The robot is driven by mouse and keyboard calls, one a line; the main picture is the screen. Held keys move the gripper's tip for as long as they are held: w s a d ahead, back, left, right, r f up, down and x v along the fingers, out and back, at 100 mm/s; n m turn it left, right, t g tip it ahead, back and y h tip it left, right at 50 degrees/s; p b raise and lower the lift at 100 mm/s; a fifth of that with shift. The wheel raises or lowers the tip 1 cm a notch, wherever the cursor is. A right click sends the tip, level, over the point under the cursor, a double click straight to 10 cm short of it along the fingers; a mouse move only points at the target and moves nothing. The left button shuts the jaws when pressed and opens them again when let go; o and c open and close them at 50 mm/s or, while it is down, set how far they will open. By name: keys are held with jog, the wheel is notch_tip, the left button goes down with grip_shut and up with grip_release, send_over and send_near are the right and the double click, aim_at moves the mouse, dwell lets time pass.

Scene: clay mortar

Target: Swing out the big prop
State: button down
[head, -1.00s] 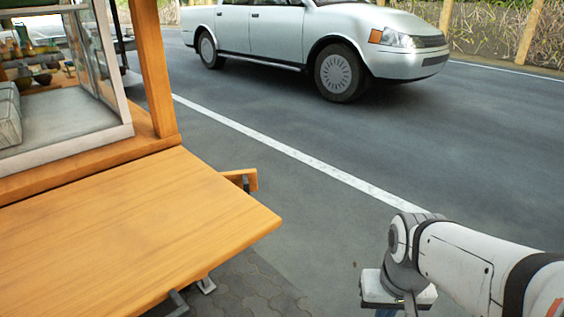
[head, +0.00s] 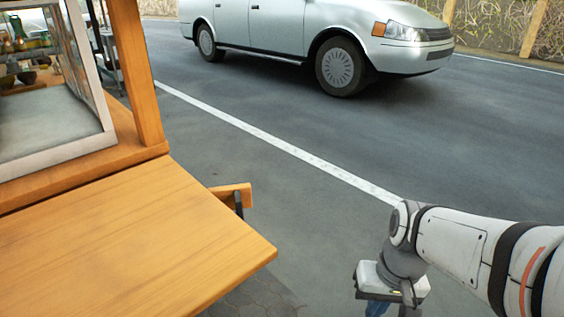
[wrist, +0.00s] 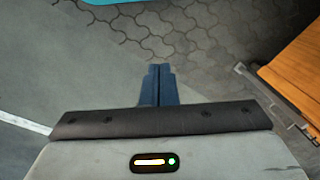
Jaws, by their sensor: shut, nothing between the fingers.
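An orange wooden flap (head: 130,250) juts from the stall at the left of the head view. A short wooden piece with a dark bracket (head: 233,194) sticks out past its far edge; I cannot tell whether this is the big prop. In the wrist view, a wooden panel (wrist: 300,65) with a grey metal bracket (wrist: 272,106) stands at the right. My gripper (wrist: 157,70) is shut and empty, pointing over the pavement, left of and apart from the bracket. In the head view its blue fingers (head: 377,307) show at the bottom edge, right of the flap.
The stall's glass case (head: 60,110) and wooden post (head: 138,75) stand at the left. A silver car (head: 290,30) is on the road beyond the white line (head: 270,140). Open asphalt lies between flap and arm. A light blue thing (wrist: 110,1) shows at the wrist view's top.

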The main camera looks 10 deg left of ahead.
jog(key=w+a+r+g+y+p, duration=0.3)
jog(key=a+r+g+y+p, duration=0.15)
jog(key=a+y, duration=0.6)
jog(key=w+a+r+t+y+p, duration=0.1)
jog(key=w+a+r+t+y, duration=0.15)
jog(key=w, duration=0.25)
jog(key=w+a+r+t+y+p, duration=0.1)
jog(key=w+a+r+t+y, duration=0.1)
jog(key=w+r+y, duration=0.3)
jog(key=a+f+h+b, duration=0.1)
jog(key=a, duration=0.8)
jog(key=shift+w+a+f+b, duration=0.3)
jog(key=shift+f+b, duration=0.1)
